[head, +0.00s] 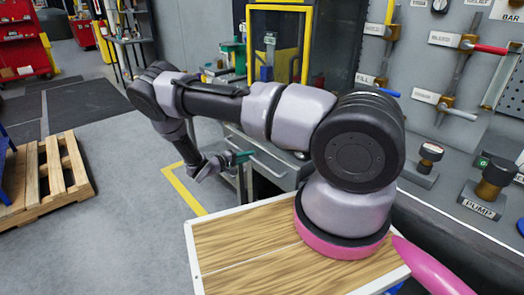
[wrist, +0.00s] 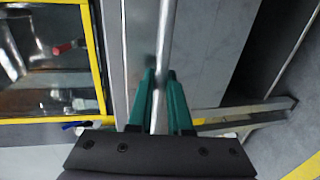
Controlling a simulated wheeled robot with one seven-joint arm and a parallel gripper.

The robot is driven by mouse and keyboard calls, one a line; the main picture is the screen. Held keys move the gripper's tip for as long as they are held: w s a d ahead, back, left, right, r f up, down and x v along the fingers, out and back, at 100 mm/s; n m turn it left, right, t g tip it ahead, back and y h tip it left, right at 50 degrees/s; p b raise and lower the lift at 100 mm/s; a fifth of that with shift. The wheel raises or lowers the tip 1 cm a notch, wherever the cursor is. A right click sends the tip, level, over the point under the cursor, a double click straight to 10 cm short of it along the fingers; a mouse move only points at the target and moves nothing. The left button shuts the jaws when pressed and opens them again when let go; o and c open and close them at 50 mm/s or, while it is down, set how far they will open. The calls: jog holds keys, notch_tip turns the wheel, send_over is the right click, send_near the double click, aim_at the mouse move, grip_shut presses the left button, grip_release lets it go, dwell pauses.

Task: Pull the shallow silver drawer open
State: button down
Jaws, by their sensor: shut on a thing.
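The silver drawer unit (head: 270,150) stands past my arm in the head view, partly hidden behind it. My gripper (head: 245,156) has teal fingers and is at the left side of this unit. In the wrist view, my gripper (wrist: 160,80) is shut on a long thin silver bar, the drawer handle (wrist: 165,40), which runs between its two fingers. Grey metal faces (wrist: 200,50) lie beside the bar. How far the drawer stands out of its unit I cannot tell.
A yellow-framed machine window (head: 277,45) is behind the unit. A grey valve panel (head: 450,60) with levers is at right. A wooden pallet (head: 50,175) lies at far left. The grey floor between pallet and unit is clear, with a yellow line (head: 185,190).

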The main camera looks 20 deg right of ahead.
jog(key=f+v, duration=0.2)
jog(key=v, duration=1.2)
jog(key=shift+a+f, duration=0.25)
jog(key=shift+f, duration=0.15)
jog(key=shift+s, duration=0.15)
jog(key=c, duration=0.8)
grip_release()
jog(key=shift+c, duration=0.2)
jog(key=v, duration=1)
jog(key=shift+a, duration=0.4)
jog(key=shift+r, duration=0.1)
